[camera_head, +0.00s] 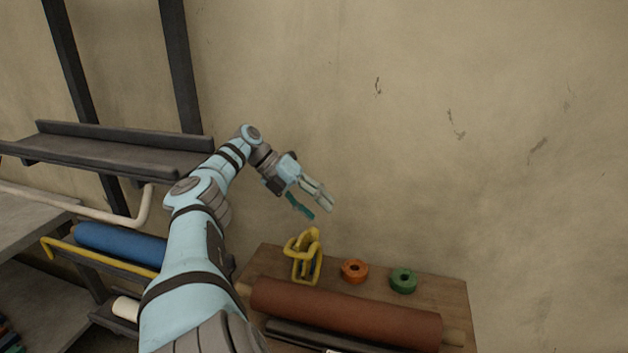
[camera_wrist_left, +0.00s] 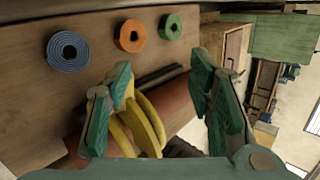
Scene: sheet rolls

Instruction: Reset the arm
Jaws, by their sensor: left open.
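My left arm reaches in from the lower left in the head view. Its gripper (camera_head: 314,199) is open and empty, held in the air in front of the wall, above the wooden table. In the left wrist view the two green fingers of the left gripper (camera_wrist_left: 163,108) are spread apart. Between and beyond them a yellow bent stand (camera_wrist_left: 145,125) shows near the left finger; the same yellow stand (camera_head: 305,257) stands on the table below the gripper in the head view. My right gripper is not in view.
The wooden table (camera_head: 459,293) bears a reddish-brown roll (camera_head: 345,314), a black roll, an orange ring (camera_head: 354,270) and a green ring (camera_head: 403,280). A blue coil (camera_wrist_left: 68,52) shows in the wrist view. A dark rack with a shelf (camera_head: 120,152) and a blue roll (camera_head: 118,243) stands left.

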